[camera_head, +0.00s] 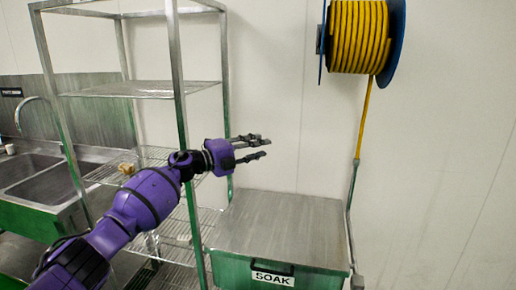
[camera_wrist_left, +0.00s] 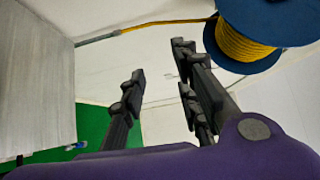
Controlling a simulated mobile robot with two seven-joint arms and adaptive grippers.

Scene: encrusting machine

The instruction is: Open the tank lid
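The tank (camera_head: 245,272) is a green box with a "SOAK" label and a dark handle (camera_head: 272,268) on its front, low in the middle of the head view. Its flat grey metal lid (camera_head: 280,222) lies shut on top. My left gripper (camera_head: 264,148) is above the back part of the lid, pointing right, with its fingers apart and nothing between them. The spread fingers also show in the left wrist view (camera_wrist_left: 160,75). A grey panel (camera_wrist_left: 38,85) and a green surface there are probably the lid and tank. My right gripper is not in view.
A metal wire rack (camera_head: 178,100) stands left of the tank, close to my left arm. A sink (camera_head: 45,180) is at the far left. A blue reel with yellow hose (camera_head: 358,38) hangs on the wall, its hose running down beside the tank's right side.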

